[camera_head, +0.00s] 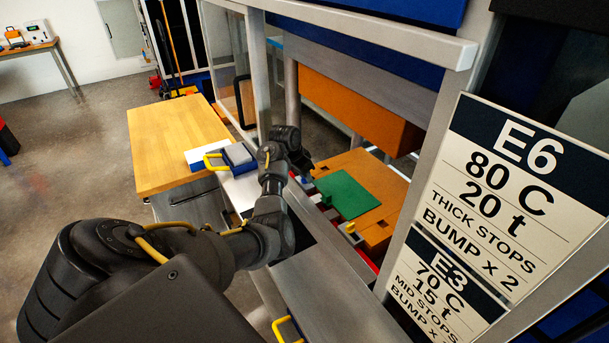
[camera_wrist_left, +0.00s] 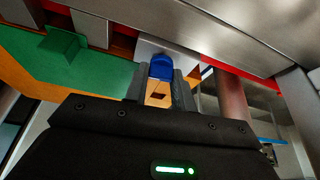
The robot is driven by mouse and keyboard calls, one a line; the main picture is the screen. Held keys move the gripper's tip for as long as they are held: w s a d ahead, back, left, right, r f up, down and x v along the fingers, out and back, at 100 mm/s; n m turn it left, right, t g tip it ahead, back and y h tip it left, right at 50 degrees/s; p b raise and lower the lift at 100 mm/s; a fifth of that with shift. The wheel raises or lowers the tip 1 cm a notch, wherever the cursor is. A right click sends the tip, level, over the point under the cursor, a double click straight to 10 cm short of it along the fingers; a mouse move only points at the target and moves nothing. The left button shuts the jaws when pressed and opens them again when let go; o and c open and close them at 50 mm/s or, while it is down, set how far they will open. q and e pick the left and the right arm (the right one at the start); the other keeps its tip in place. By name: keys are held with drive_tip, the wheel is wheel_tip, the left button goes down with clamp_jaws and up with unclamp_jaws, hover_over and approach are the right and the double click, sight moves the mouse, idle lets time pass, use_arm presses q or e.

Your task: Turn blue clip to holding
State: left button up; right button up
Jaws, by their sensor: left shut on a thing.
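The blue clip (camera_wrist_left: 161,67) shows in the left wrist view as a rounded blue piece in front of a pale grey block (camera_wrist_left: 147,48). My left gripper (camera_wrist_left: 160,85) is shut on the clip, with one dark finger on each side of it. In the head view my left gripper (camera_head: 302,164) reaches to the near left edge of the orange press plate (camera_head: 375,179), and it hides the clip there. I cannot tell the clip's exact turn angle. My right gripper is not in view.
A green sheet (camera_head: 346,194) lies on the orange plate, under a raised orange block (camera_head: 345,98). A grey frame and an E6 sign (camera_head: 520,190) stand at right.

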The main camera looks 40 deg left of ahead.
use_arm(q)
drive_tip(key=shift+m+h, duration=0.3)
drive_tip(key=shift+m, duration=0.4)
drive_tip(key=o, duration=1)
drive_tip(key=v, duration=1.1)
drive_tip(key=shift+a, duration=0.1)
drive_tip(key=shift+w, duration=0.1)
